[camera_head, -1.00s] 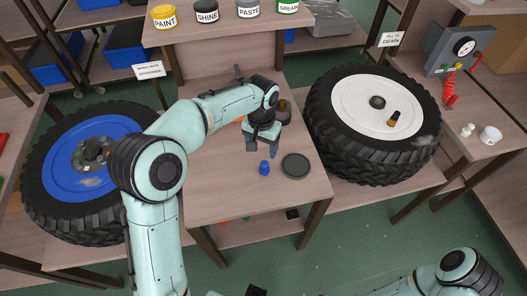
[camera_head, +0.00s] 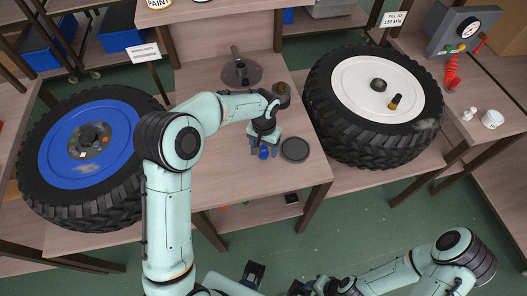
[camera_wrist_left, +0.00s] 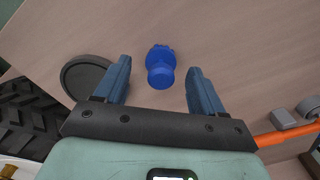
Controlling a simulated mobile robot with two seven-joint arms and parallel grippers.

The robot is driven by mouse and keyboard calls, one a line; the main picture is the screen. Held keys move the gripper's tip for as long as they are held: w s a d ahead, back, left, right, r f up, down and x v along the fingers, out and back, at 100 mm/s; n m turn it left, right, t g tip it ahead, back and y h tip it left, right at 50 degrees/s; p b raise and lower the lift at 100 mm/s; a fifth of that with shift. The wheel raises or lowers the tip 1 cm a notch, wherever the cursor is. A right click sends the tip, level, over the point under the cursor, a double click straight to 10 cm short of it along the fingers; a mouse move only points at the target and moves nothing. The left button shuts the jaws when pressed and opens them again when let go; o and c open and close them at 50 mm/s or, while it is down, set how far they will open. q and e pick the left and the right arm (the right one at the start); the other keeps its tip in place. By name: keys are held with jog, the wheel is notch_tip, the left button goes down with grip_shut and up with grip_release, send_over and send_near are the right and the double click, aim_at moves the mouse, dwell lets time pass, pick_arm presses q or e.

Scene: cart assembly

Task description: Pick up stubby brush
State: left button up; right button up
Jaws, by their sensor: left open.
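A small blue piece, which looks like the stubby brush (camera_head: 264,154), stands on the wooden table near its front edge. In the left wrist view the blue brush (camera_wrist_left: 160,72) shows a round knob on top and a wider, uneven lower part. My left gripper (camera_head: 264,149) is open, with its fingers pointing down on either side of the brush. In the left wrist view the gripper (camera_wrist_left: 159,64) has the brush between its fingertips, with a visible gap on both sides. My right arm is at the bottom right; its fingers are not clear.
A black round disc (camera_head: 295,149) lies just right of the brush. The blue-rimmed wheel (camera_head: 65,160) is left and the white-rimmed wheel (camera_head: 352,95) right. An orange-handled item (camera_wrist_left: 282,138) lies nearby.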

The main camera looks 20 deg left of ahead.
aim_at(264, 147)
pick_arm(q)
notch_tip(264, 147, down, 2)
jog(key=shift+f, duration=0.1)
jog(key=c, duration=1.1)
jog(key=shift+c, duration=0.2)
notch_tip(264, 147, up, 20)
jog(key=p, duration=0.2)
pick_arm(e)
jog(key=shift+w+r, duration=0.35)
jog(key=shift+r, duration=0.3)
jog(key=shift+w+r, duration=0.35)
jog(key=shift+r, duration=0.25)
